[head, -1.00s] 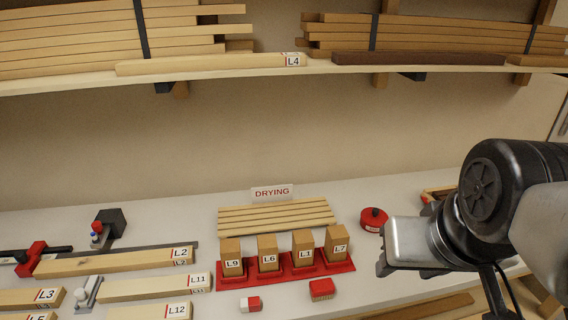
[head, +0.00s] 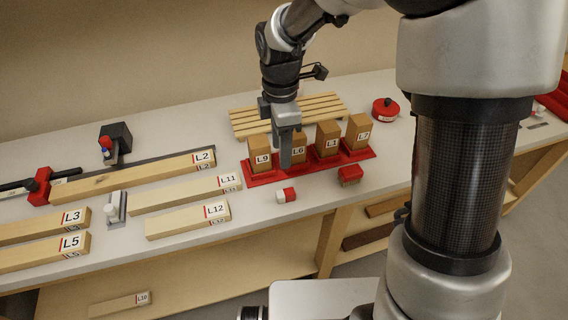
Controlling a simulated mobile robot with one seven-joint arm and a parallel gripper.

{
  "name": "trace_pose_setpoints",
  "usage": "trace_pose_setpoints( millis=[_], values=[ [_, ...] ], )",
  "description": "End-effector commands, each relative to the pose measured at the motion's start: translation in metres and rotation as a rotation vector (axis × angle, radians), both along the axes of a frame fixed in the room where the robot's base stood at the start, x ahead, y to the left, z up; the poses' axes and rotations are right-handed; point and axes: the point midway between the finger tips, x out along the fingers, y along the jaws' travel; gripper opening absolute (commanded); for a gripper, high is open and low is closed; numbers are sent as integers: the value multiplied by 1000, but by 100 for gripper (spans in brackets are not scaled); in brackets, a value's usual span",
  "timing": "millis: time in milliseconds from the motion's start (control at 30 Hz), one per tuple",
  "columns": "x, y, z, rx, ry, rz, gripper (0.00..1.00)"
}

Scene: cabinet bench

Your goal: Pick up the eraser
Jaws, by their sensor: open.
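The eraser (head: 286,195), a small block with a white end and a red end, lies on the pale bench top near its front edge, in front of the red rack. My gripper (head: 286,164) points down above the bench, just behind and above the eraser in the picture. It is open, seen nearly edge-on, with nothing visible between its fingers. It covers part of the red rack and the blocks behind it. It looks apart from the eraser; the exact height is hard to tell.
The red rack (head: 265,178) holds upright wooden blocks labelled L9, L6, L1 and L7. Board L12 (head: 188,220) lies to the left. Wooden slats (head: 325,103) and a red round container (head: 385,108) are behind.

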Motion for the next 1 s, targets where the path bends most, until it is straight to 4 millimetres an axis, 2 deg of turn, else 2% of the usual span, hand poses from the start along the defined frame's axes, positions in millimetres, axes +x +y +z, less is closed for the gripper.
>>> trace_pose_setpoints(
  millis=[400,500,767,1000],
  values=[
    [-2,-2,-89,-2,6,-2,44],
    [-2,-1,-102,-2,4,-1,44],
    [-3,-4,-120,-1,2,-4,44],
    [-6,-9,-155,-1,3,-3,44]
  ],
)
